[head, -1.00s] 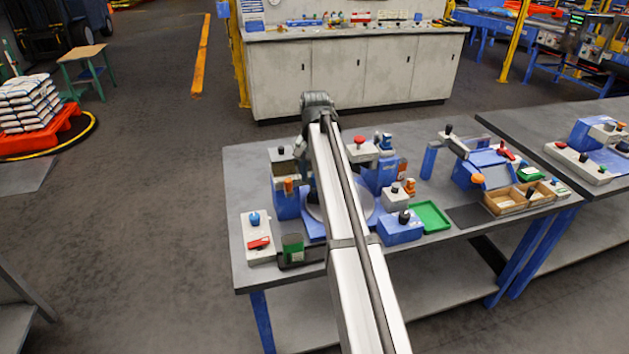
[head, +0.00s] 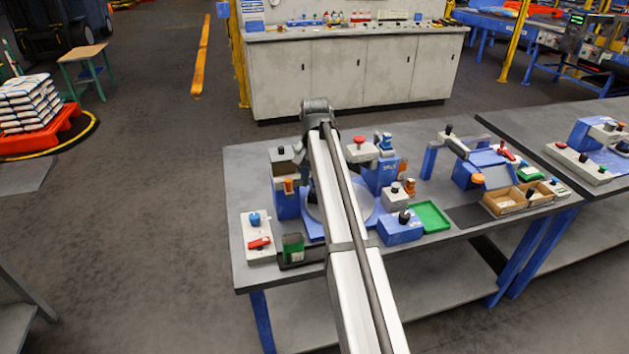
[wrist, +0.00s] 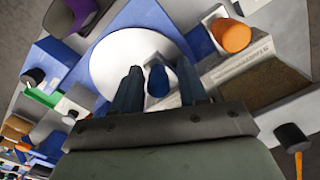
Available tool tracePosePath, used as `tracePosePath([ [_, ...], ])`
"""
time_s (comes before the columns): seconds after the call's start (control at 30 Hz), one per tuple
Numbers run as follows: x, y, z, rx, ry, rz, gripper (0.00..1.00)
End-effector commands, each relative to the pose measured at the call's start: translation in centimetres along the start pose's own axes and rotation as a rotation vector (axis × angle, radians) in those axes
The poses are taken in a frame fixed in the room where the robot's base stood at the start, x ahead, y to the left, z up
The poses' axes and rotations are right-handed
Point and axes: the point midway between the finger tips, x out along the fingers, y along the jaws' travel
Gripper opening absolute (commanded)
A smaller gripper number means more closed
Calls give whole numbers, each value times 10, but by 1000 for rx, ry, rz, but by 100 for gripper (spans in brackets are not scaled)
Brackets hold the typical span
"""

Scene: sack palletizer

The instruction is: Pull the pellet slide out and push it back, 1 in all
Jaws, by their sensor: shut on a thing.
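In the wrist view, the two dark fingers of my gripper (wrist: 159,70) are on either side of a small blue knob (wrist: 157,84), shut on it. The knob looks like the pellet slide's handle; the slide's body is not clearly visible behind the fingers. A large pale round disc (wrist: 112,58) in a blue frame lies just beyond the fingertips. In the head view, the disc (head: 369,217) shows partly beside my arm. My arm hides the knob and the fingertips there.
An orange knob (wrist: 232,36) and a brown-filled light box (wrist: 262,86) are close to the fingers' right. A black knob (wrist: 292,138) is at lower right. The green tray (head: 431,217) and blue box (head: 401,231) stand right of my arm on the grey table (head: 245,175).

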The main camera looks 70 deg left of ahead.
Motion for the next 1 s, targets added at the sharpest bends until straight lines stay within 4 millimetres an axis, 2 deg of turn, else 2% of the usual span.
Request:
tracePosePath([
  [0.27, 0, 5, 4, 5, 2, 4, 16],
  [0.77, 0, 20, 27, 8, 3, 7, 16],
  [1.0, 0, 22, 28, 9, 3, 8, 16],
])
